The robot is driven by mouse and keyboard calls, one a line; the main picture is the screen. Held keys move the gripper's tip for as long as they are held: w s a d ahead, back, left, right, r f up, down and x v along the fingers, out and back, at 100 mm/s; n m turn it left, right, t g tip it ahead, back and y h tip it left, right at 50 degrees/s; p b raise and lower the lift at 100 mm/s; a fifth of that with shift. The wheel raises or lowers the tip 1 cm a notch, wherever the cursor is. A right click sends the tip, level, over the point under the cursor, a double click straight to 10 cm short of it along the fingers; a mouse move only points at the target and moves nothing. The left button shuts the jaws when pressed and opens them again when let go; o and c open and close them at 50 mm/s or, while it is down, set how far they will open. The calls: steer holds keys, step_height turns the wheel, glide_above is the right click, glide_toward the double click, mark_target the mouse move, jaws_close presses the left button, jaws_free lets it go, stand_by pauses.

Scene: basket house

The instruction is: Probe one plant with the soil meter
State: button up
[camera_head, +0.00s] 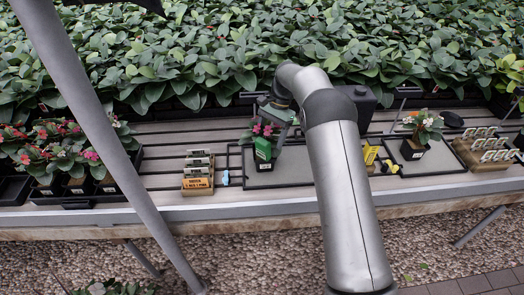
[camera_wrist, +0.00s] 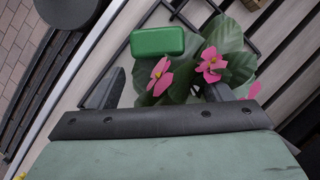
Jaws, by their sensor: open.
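The green soil meter (camera_head: 263,150) is upright at the pink-flowered plant (camera_head: 266,130), over the left grey tray; its probe is hidden, so I cannot tell how deep it sits. In the wrist view the meter's smooth green top (camera_wrist: 157,41) shows beside the leaves and pink flowers (camera_wrist: 211,63). My gripper (camera_wrist: 163,82) is open, and the meter's top appears just beyond the fingertips, apart from them. In the head view my gripper (camera_head: 276,118) is over this plant and partly hides it.
A crate of pink and red flowers (camera_head: 75,203) is at the left. A label box (camera_head: 197,184), a blue clip (camera_head: 226,178) and a yellow item (camera_head: 371,155) lie on the slatted bench. A wooden label holder (camera_head: 483,155) is at the right. Dense foliage fills the back.

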steer(key=p+v, duration=0.5)
steer(key=v, duration=1.1)
steer(key=shift+r+p, duration=0.25)
steer(key=shift+p, duration=0.15)
steer(key=shift+d, duration=0.15)
